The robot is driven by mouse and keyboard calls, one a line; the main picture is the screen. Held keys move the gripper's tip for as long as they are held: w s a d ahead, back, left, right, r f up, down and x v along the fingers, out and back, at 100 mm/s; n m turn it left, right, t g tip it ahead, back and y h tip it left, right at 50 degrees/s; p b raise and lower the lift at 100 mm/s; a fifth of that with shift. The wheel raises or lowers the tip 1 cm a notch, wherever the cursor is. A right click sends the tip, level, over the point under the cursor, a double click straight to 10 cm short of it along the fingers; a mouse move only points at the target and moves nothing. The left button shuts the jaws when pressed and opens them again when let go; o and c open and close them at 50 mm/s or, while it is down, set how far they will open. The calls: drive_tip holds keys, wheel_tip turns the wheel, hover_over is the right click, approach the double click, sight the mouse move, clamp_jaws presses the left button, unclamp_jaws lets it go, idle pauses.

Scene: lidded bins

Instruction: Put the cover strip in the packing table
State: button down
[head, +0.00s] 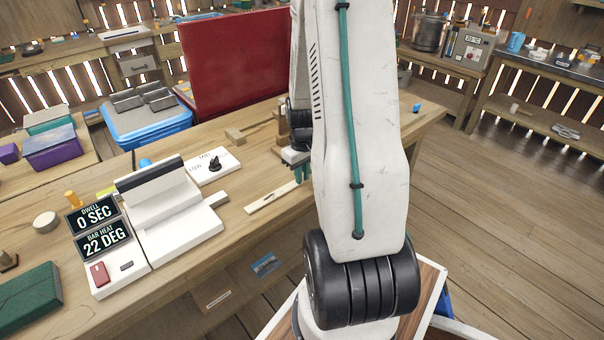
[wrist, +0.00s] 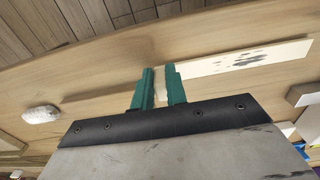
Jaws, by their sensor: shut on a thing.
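The cover strip (head: 270,197) is a thin, pale, flat piece with dark marks. In the head view it is low over or on a wooden worktop (head: 215,262); I cannot tell whether it touches. My gripper (head: 300,174) is at its right end, partly hidden by my arm. In the wrist view the teal fingers of my gripper (wrist: 160,78) are closed on a pale piece, and the marked strip (wrist: 245,60) runs from them to the right. I cannot tell which piece of furniture is the packing table.
A white heat sealer (head: 165,215) with a display stands left of the strip, with a white knob box (head: 214,166) behind it. A big red panel (head: 238,62) stands upright beyond the worktop, beside a blue bin (head: 148,124) with grey trays. Small wooden pieces (head: 240,133) lie nearby.

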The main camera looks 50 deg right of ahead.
drive_tip(key=shift+f, duration=0.15)
drive_tip(key=c, duration=1.4)
unclamp_jaws()
wheel_tip(320, 180, up, 12)
drive_tip(key=a+r+n, duration=0.1)
drive_tip(key=a+r, duration=1)
drive_tip(key=a, duration=0.5)
drive_tip(key=s+a+r, duration=0.2)
drive_tip(key=s+a, duration=0.4)
drive_tip(key=a, duration=0.1)
drive_tip(key=s+a+r+n+t, duration=0.1)
drive_tip(key=s+a+r, duration=0.2)
drive_tip(key=s+a, duration=0.3)
drive_tip(key=shift+s+a+n, duration=0.3)
drive_tip(key=shift+s+a, duration=0.05)
drive_tip(key=shift+a, duration=0.25)
